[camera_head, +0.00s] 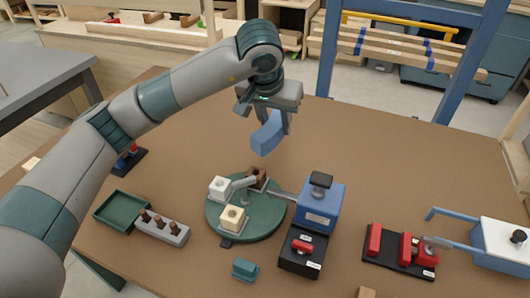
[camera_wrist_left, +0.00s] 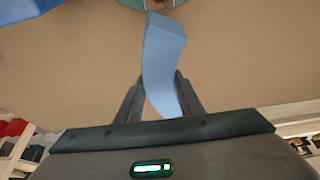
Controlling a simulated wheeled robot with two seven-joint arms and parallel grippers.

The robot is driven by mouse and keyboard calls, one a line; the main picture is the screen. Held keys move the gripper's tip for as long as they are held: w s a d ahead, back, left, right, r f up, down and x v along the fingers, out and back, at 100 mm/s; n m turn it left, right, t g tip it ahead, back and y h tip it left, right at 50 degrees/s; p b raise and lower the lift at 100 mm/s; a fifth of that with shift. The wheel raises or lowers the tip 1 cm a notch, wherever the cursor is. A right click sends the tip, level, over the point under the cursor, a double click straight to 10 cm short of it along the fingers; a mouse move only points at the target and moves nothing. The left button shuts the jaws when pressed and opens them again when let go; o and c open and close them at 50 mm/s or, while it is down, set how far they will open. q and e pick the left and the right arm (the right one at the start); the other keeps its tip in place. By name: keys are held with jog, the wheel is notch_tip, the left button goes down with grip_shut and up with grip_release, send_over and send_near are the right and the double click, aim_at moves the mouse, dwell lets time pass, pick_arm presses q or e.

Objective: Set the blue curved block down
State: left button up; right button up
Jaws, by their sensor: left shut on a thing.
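My left gripper (camera_head: 268,116) reaches in from the upper left and is shut on the blue curved block (camera_head: 267,136). It holds the block above the far middle part of the brown table (camera_head: 400,160). In the left wrist view the block (camera_wrist_left: 163,55) stands between the two fingers of the gripper (camera_wrist_left: 160,98), its lower part in the grip and its other end sticking out away from the gripper. The block appears clear of the table in the head view. My right gripper does not show.
A green round turntable (camera_head: 245,222) with white and brown blocks stands nearer than the held block. A blue device (camera_head: 319,207) with a black knob is right of it. A green tray (camera_head: 122,210) and a grey peg holder (camera_head: 163,229) lie left. The table's right back is clear.

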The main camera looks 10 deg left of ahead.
pick_arm(q)
jog(key=shift+w, duration=0.4)
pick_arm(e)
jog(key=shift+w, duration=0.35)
pick_arm(q)
jog(key=shift+s+r, duration=0.1)
jog(key=shift+s, duration=0.1)
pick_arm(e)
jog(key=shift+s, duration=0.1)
